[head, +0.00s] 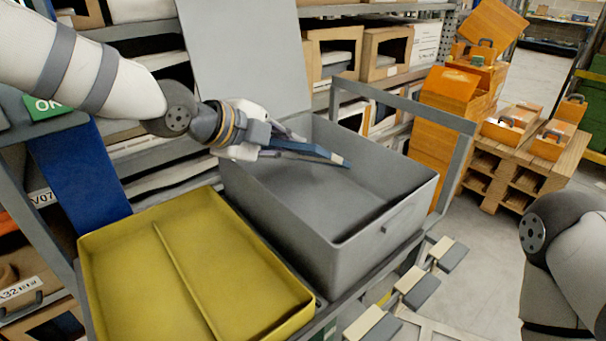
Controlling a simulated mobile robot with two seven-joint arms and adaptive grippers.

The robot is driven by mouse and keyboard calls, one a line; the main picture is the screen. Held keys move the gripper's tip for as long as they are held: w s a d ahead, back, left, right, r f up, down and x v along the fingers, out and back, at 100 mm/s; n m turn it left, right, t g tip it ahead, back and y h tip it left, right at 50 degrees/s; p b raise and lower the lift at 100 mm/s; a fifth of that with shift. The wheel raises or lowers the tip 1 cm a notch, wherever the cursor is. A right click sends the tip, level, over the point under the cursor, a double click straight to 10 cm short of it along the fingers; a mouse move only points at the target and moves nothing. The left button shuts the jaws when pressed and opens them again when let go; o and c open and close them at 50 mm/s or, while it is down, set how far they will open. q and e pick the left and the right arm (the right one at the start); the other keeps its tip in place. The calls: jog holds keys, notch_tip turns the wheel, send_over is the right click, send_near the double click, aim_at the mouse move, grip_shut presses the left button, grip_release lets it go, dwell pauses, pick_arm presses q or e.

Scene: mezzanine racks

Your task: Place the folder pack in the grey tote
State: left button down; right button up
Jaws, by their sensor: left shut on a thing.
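The grey tote (372,238) is a deep open box on the cart in the middle of the view. My left gripper (268,143) reaches in from the left over the tote's left side. It is shut on the folder pack (318,153), a thin dark blue-grey slab with a blue edge, seen nearly edge-on. The pack slants slightly down to the right over the tote's opening. I cannot tell its height above the floor of the tote. The gripper hides the pack's left end. Part of my right arm shows at the right edge, but its gripper is out of view.
A yellow divided tray (190,262) stands left of the tote, at the front. A grey upright panel (245,60) and a metal frame (405,103) stand behind and beside the tote. Orange cases (505,122) sit on a wooden pallet (530,165) at the right. Shelves with boxes line the back.

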pick_arm(q)
jog(key=w+f, duration=0.1)
jog(key=w+d+f, duration=0.1)
jog(key=f, duration=0.2)
jog(key=shift+w+d+f+b, duration=0.1)
jog(key=shift+w+d+b, duration=0.2)
jog(key=shift+w+d, duration=0.1)
jog(key=shift+w+d+f, duration=0.1)
jog(key=shift+w+f, duration=0.05)
jog(key=shift+f, duration=1.45)
pick_arm(e)
jog(key=shift+s+f+g, duration=0.3)
jog(key=shift+s+f, duration=0.3)
pick_arm(q)
jog(key=shift+f, duration=0.1)
jog(key=c, duration=1.7)
grip_release()
jog(key=shift+o, duration=0.2)
jog(key=p+v, duration=0.2)
jog(key=v, duration=1)
pick_arm(e)
jog(key=shift+t, duration=0.7)
jog(key=w+r, duration=0.3)
